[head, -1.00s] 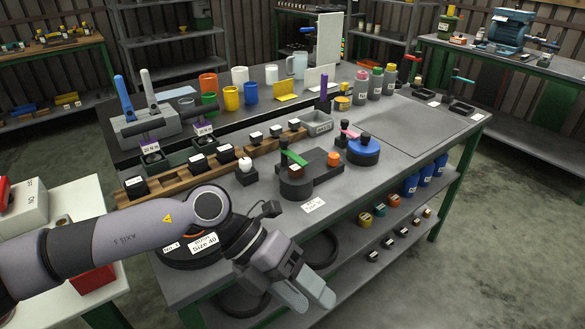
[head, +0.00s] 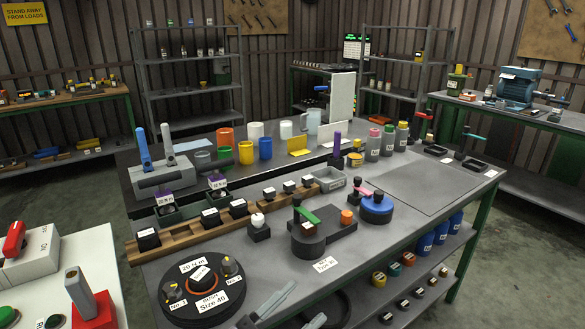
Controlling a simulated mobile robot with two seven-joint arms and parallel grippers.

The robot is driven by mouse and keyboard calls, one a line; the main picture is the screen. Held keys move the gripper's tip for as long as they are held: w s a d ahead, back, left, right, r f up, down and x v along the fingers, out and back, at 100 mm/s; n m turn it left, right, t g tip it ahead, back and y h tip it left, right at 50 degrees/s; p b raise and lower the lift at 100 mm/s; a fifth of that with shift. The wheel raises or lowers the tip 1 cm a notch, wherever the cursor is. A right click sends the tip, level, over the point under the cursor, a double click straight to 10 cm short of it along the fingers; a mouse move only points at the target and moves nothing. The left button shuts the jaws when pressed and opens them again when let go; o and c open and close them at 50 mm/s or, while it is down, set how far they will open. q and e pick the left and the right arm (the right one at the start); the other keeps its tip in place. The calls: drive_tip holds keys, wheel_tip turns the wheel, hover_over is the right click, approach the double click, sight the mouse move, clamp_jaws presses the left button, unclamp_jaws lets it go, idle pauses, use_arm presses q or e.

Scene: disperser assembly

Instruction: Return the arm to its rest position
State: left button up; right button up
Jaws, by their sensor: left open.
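My left gripper (head: 292,312) shows at the bottom edge of the head view, in front of the workbench's near edge. Its two grey fingers are apart with nothing between them, and the rest of the arm is out of the picture. To its left, on the workbench (head: 410,235), lies a round black fixture (head: 190,312) with labels reading "20 N.m" and "BUSH Size 40". A small labelled block sits at its centre. Two dark knobs with yellow marks stand on it. My right gripper is not in view.
A wooden rack (head: 190,232) with black labelled blocks runs behind the fixture. A black fixture with a green lever (head: 307,214) and a blue round part (head: 376,208) stand right of it. A white table (head: 85,260) with red items is at left.

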use_arm(q)
drive_tip(key=s+a+f+n+t+y, duration=0.1)
drive_tip(key=s+a+f+n+y, duration=0.2)
drive_tip(key=a+f+n+y, duration=1.1)
drive_tip(key=s+a+f+g, duration=0.4)
drive_tip(key=s+a+f, duration=0.2)
drive_tip(key=s+f, duration=0.3)
wheel_tip(320, 180, down, 3)
drive_tip(key=shift+s+a+r, duration=0.2)
drive_tip(key=shift+s+a, duration=0.15)
